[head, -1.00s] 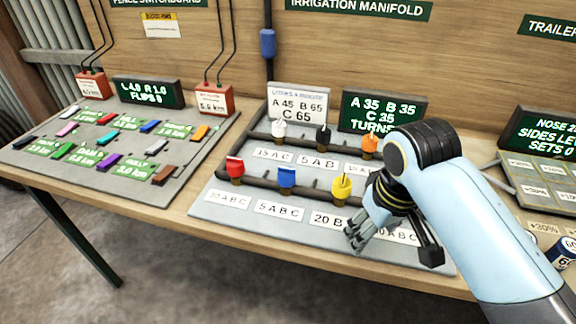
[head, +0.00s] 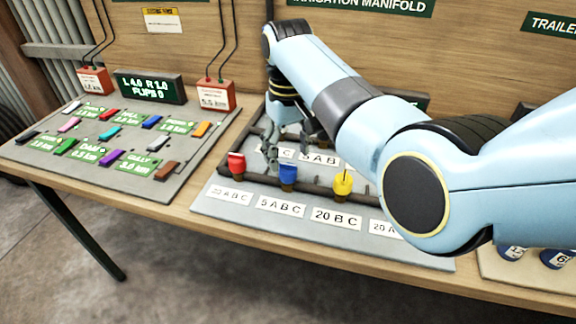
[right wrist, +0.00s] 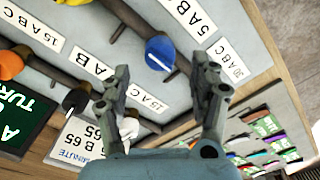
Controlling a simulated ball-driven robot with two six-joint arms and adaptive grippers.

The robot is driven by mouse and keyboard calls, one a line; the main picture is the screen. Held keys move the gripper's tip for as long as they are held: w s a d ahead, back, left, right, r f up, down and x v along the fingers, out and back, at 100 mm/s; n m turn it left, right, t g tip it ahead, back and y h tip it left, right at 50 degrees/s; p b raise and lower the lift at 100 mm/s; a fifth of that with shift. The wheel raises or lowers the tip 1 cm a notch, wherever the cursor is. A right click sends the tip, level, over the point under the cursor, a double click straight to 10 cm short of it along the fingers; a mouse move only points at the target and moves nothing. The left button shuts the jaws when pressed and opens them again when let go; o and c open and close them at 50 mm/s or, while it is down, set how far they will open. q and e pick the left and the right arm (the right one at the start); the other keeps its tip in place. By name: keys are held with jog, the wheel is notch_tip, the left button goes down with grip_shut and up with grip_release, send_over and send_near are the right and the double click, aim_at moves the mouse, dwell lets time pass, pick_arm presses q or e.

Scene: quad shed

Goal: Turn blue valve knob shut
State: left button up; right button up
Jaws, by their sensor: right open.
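The blue valve knob (head: 288,174) stands on the front pipe of the manifold board, between the red knob (head: 237,163) and the yellow knob (head: 343,184). My right gripper (head: 271,150) is over the board, behind and left of the blue knob in the head view. In the right wrist view the right gripper (right wrist: 163,88) is open, its two fingers apart with nothing between the tips. The blue knob (right wrist: 160,53) shows just beyond the fingertips, apart from them, with a pale mark on its face. My left gripper is not in view.
White (right wrist: 128,128), black (right wrist: 76,98) and orange (right wrist: 10,65) knobs stand on the other pipe. My right arm hides the right part of the board in the head view. A switchboard (head: 165,190) with coloured switches lies to the left.

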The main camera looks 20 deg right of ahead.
aim_at(288, 165)
jog(key=shift+f, duration=2.35)
jog(key=shift+c, duration=0.4)
jog(key=c, duration=1.1)
